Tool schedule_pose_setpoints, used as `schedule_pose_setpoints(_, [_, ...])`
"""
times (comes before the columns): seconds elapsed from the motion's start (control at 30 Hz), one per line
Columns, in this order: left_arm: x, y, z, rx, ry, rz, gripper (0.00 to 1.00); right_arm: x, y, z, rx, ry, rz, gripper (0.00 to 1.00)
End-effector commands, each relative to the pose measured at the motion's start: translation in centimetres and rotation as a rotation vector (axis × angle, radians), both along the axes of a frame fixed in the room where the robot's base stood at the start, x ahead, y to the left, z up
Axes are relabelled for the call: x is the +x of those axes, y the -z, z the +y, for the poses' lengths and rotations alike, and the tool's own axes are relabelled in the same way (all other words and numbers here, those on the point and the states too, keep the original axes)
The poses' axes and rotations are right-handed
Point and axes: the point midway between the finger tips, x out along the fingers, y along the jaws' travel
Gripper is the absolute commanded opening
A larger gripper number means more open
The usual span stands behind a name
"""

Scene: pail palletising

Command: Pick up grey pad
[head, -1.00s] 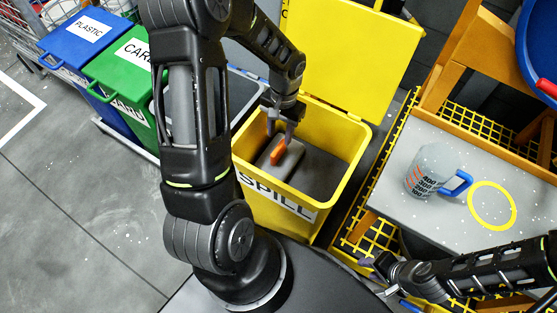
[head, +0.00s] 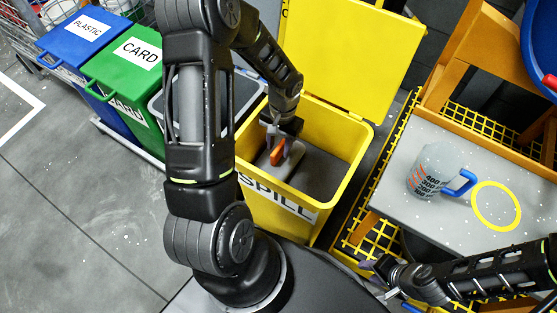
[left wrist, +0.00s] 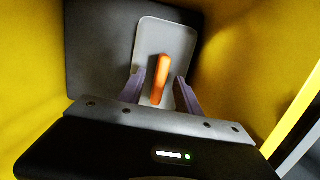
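The grey pad (left wrist: 178,42) has an orange handle (left wrist: 160,78) and lies inside the yellow spill bin (head: 334,172). It also shows in the head view (head: 287,172), partly hidden by my gripper. My left gripper (head: 275,143) reaches down into the bin. In the left wrist view its two fingers (left wrist: 159,88) are open, one on each side of the orange handle, with gaps between. My right gripper (head: 376,276) is low at the right, away from the pad, in front of the grey table; its finger opening is unclear.
The bin's yellow lid (head: 345,60) stands open behind it. Green (head: 130,75) and blue (head: 80,50) bins stand at the left. A measuring jug (head: 432,170) and a yellow ring (head: 496,205) are on the grey table (head: 455,222) at the right.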

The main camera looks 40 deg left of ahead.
Motion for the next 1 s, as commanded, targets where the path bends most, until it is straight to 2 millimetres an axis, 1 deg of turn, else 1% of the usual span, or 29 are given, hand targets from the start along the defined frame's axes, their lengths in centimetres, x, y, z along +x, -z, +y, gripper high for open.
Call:
schedule_pose_setpoints(0.03, [-0.18,0.99,-0.01,0.0,0.0,0.004,0.4,0.0,0.39,0.0,0.0,0.0,0.0,0.36])
schedule_pose_setpoints(0.17, [-0.21,1.84,0.0,0.0,-0.001,0.0,0.4,0.0,0.53,0.0,0.0,0.001,0.0,0.36])
schedule_pose_setpoints(0.77, [-0.21,1.8,0.0,0.001,0.0,0.0,0.4,0.0,0.46,0.0,0.0,0.0,0.0,0.36])
schedule_pose_setpoints(1.0, [-0.21,1.8,0.0,0.0,0.0,0.0,0.2,0.0,0.47,0.0,0.0,0.0,0.0,0.36])
